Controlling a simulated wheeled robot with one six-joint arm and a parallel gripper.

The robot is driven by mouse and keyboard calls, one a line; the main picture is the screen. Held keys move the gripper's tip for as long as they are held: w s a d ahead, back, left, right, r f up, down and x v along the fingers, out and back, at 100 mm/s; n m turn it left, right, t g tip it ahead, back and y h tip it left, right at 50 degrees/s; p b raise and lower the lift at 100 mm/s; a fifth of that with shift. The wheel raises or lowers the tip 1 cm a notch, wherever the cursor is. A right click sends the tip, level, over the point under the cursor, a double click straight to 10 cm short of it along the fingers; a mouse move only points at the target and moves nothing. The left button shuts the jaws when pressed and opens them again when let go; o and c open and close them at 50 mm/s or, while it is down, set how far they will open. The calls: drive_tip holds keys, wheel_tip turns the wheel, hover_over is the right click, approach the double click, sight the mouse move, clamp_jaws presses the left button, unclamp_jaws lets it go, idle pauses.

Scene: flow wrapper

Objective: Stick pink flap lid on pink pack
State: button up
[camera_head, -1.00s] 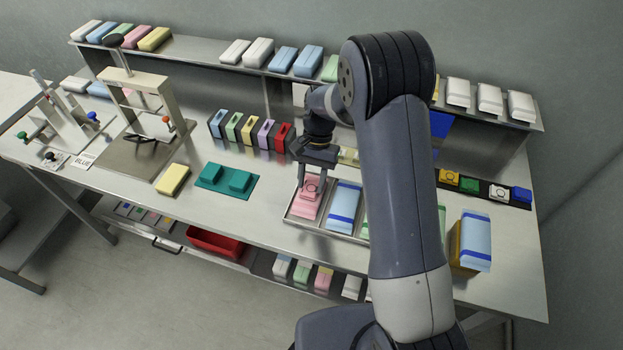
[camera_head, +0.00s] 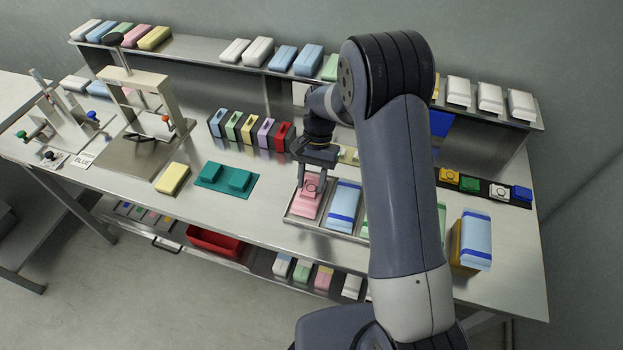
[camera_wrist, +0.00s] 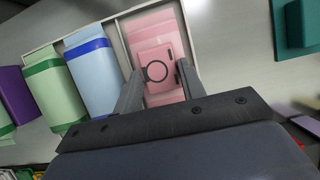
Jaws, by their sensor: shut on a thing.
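The pink pack (camera_head: 303,209) lies in the leftmost slot of a pale tray (camera_head: 352,238) on the bench. It also shows in the wrist view (camera_wrist: 149,24). The pink flap lid (camera_head: 313,184) is a small pink plate with a dark ring. It is over the middle of the pack in the wrist view (camera_wrist: 152,56). My gripper (camera_head: 312,187) points down with a finger on each side of the lid and is shut on it. In the wrist view my gripper (camera_wrist: 154,78) hides part of the pack. I cannot tell whether the lid touches the pack.
A blue-banded pack (camera_head: 344,205) lies right beside the pink one, with green packs beyond it. A teal holder (camera_head: 226,181) and a yellow block (camera_head: 173,179) stand to the left. Coloured dispensers (camera_head: 250,132) stand behind. A blue pack on a stand (camera_head: 475,240) is at right.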

drive_tip(key=shift+f, duration=0.15)
drive_tip(key=o, duration=1)
drive_tip(key=b+v, duration=0.1)
drive_tip(key=v, duration=1)
drive_tip(key=shift+f, duration=0.15)
drive_tip(key=p+x, duration=0.1)
drive_tip(key=x, duration=0.9)
drive_tip(key=shift+s+f, duration=0.25)
drive_tip(key=shift+f, duration=0.05)
drive_tip(key=shift+r, duration=0.15)
drive_tip(key=shift+w, duration=0.1)
